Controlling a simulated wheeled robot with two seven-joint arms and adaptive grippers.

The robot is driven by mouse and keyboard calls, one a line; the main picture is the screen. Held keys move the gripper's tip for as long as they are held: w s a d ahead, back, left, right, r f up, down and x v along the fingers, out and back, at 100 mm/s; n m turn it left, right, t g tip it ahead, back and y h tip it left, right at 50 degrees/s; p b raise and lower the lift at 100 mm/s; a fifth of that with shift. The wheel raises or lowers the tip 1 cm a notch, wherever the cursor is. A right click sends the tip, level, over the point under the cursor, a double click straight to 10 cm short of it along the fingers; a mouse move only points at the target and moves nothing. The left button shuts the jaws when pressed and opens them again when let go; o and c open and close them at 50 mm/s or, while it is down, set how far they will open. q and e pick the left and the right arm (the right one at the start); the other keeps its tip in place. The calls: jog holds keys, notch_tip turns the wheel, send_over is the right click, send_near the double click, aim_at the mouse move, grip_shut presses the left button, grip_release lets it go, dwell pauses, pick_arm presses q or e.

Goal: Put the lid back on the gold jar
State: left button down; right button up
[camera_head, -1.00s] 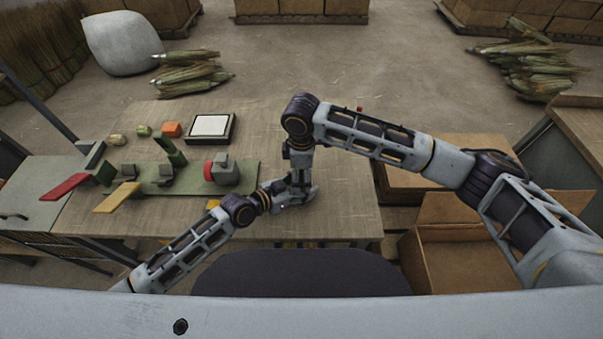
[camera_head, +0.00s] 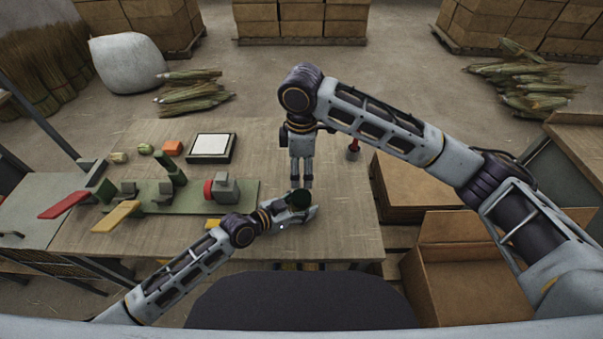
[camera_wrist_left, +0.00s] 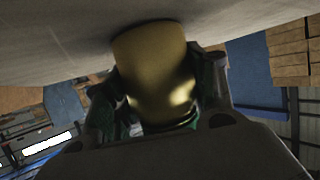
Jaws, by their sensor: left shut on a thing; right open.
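The gold jar (camera_wrist_left: 155,70) shows in the left wrist view as a shiny gold cylinder between my left gripper's fingers (camera_wrist_left: 160,110). In the head view my left gripper (camera_head: 302,211) is shut on it low over the front right of the table. A dark green round top (camera_head: 300,198) shows there; I cannot tell whether it is the lid or the jar's mouth. My right gripper (camera_head: 301,184) is open, pointing down just behind that top, with nothing visible between its fingers. No separate lid can be made out.
The wooden table (camera_head: 345,225) has bare room at right. A green board (camera_head: 190,203) with a red-and-grey fixture (camera_head: 222,188) lies left. Behind it are a white-topped tray (camera_head: 212,146) and an orange block (camera_head: 172,148). A small red-and-dark object (camera_head: 353,150) stands near the right edge.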

dwell(0.3)
pick_arm(q)
jog(key=shift+c, duration=2.1)
grip_release()
jog(key=shift+s+a, duration=0.1)
jog(key=shift+a, duration=0.05)
jog(key=shift+v, duration=5.8)
jog(key=shift+r, duration=0.15)
